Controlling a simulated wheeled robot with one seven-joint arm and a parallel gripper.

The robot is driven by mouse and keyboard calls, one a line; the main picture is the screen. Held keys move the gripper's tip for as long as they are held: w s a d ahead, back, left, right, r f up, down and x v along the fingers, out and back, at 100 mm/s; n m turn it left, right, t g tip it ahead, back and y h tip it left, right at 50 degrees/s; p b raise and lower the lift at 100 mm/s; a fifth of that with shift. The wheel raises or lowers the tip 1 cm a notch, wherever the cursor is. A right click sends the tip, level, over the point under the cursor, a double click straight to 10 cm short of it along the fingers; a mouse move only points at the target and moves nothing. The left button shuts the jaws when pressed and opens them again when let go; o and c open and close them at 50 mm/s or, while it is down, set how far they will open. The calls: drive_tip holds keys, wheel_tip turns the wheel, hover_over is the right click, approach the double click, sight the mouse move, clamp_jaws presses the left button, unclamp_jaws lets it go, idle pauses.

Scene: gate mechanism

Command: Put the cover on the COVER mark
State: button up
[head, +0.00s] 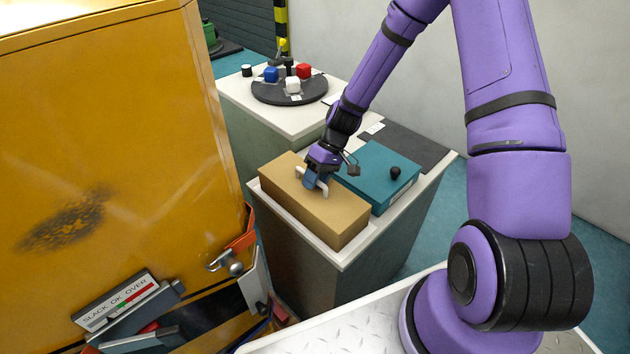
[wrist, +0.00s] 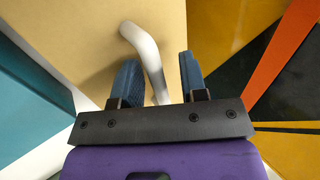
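A tan box-shaped cover (head: 330,221) with a white bar handle (head: 301,172) on top sits on the near pedestal. In the wrist view the tan surface (wrist: 75,30) lies under the handle (wrist: 145,45). My gripper (head: 316,183) is down at the handle. In the wrist view its two blue fingers (wrist: 159,60) stand apart with part of the handle between them, and gaps show on both sides. I cannot read the label.
A teal box (head: 374,170) with a black knob (head: 395,172) stands right beside the tan one. A round dark tray (head: 269,94) with coloured blocks is on the counter behind. A large yellow cabinet (head: 130,110) fills the left side. The dark mat looks bare.

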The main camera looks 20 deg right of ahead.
drive_tip(key=v, duration=1.2)
drive_tip(key=s+r+t+h, duration=0.1)
drive_tip(key=s+r+h, duration=0.3)
drive_tip(key=r, duration=0.7)
drive_tip(key=s+r+m+t+h, duration=0.1)
drive_tip(key=s+r+m+t, duration=0.1)
drive_tip(key=s+r, duration=0.7)
drive_tip(key=s+r+m+t+h, duration=0.1)
drive_tip(key=s+r+m+t, duration=0.1)
drive_tip(key=s+r+t, duration=0.3)
drive_tip(key=s+r, duration=0.4)
drive_tip(key=s, duration=0.5)
drive_tip(key=shift+s+d+r+m, duration=0.25)
drive_tip(key=shift+s+r+m, duration=0.05)
drive_tip(key=shift+s, duration=0.1)
